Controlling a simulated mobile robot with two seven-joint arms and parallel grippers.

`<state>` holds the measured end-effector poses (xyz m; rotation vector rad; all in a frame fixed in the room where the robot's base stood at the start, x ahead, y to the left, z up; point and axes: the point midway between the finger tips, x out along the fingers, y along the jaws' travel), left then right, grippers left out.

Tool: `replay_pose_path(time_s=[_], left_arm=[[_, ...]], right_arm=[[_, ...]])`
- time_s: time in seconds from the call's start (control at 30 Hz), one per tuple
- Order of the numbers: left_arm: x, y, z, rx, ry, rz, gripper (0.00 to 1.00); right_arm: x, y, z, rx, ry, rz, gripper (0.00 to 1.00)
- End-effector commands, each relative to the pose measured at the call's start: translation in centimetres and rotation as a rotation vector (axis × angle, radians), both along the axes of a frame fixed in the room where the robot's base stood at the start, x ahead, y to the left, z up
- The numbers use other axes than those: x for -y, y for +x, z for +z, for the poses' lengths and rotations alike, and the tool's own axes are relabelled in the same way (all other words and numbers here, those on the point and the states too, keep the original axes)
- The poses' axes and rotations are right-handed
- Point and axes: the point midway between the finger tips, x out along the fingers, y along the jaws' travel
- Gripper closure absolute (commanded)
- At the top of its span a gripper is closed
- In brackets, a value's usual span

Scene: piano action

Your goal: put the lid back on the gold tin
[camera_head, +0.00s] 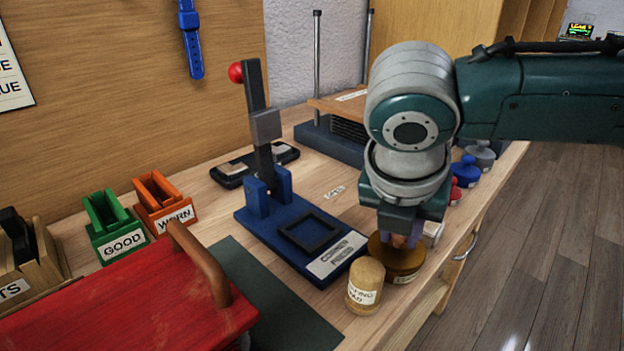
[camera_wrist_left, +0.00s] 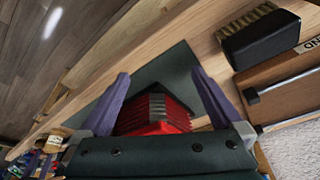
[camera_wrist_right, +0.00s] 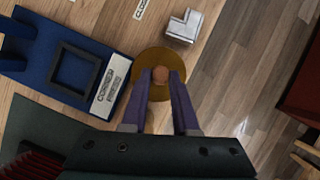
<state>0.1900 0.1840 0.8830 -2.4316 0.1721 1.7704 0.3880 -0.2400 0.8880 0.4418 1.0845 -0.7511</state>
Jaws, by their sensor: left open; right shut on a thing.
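The gold tin (camera_head: 405,277) stands near the table's front edge in the head view, with a pale label on its side. Its round brown-gold lid (camera_head: 378,247) is at the tin's top; I cannot tell if it is fully seated. My right gripper (camera_head: 400,238) points down and is shut on the lid's knob. In the right wrist view the knob (camera_wrist_right: 160,74) sits between the fingertips, above the gold disc, which hides the tin's body. My left gripper (camera_wrist_left: 161,74) is open and empty in the left wrist view, above a red object (camera_wrist_left: 155,118); it is outside the head view.
A metal corner block (camera_wrist_right: 183,25) lies close by. Red and blue knobbed things (camera_head: 466,170) stand behind. The table edge is close on the right.

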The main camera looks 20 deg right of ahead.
Motion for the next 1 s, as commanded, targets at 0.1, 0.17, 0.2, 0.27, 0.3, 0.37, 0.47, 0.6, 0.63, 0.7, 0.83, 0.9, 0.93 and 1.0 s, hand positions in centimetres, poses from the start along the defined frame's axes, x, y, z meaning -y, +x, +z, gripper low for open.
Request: replay_pose_path(time_s=[0.1,0.17,0.2,0.27,0.3,0.37,0.47,0.6,0.63,0.7,0.83,0.9,0.93,1.0], left_arm=[[0.09,0.00,0.00,-0.001,-0.004,0.002,0.00],[0.14,0.00,0.02,0.000,-0.005,0.004,0.00],[0.18,0.00,0.07,0.000,-0.007,0.004,0.00],[0.21,0.01,0.16,0.000,-0.008,0.006,0.00],[0.22,0.00,0.24,0.000,-0.008,0.006,0.00],[0.23,0.01,0.37,0.000,-0.009,0.005,0.00],[0.23,0.00,0.61,0.000,-0.009,0.005,0.00],[0.22,0.01,0.74,0.000,-0.008,0.006,0.00],[0.21,0.01,0.74,0.000,-0.008,0.006,0.00],[0.21,0.00,0.71,0.000,-0.008,0.006,0.00],[0.15,0.00,0.70,0.000,-0.006,0.004,0.00],[0.10,0.00,0.70,0.000,-0.004,0.003,0.00],[0.07,0.00,0.69,0.000,-0.003,0.002,0.00],[0.03,0.00,0.70,0.000,-0.001,0.001,0.00]], right_arm=[[0.00,0.02,0.02,0.000,0.000,0.000,1.00],[0.00,0.01,0.03,0.000,0.000,0.000,1.00],[0.01,0.01,0.03,0.000,0.000,0.000,1.00],[0.00,0.01,0.04,0.000,0.000,0.000,1.00],[0.00,0.01,0.03,0.000,0.000,0.000,1.00],[0.00,0.03,0.01,0.001,0.001,0.000,1.00],[0.01,0.03,-0.06,0.000,0.000,0.000,1.00],[0.02,0.02,-0.21,0.000,0.000,0.000,1.00],[0.01,0.03,-0.23,0.000,0.000,0.000,1.00],[0.02,0.03,-0.26,0.000,0.000,0.000,1.00],[0.02,0.03,-0.27,0.000,0.000,0.000,1.00],[0.02,0.03,-0.27,0.000,0.000,0.000,1.00],[0.02,0.03,-0.27,0.000,0.000,0.000,1.00],[0.02,0.04,-0.26,0.000,0.000,0.000,1.00]])
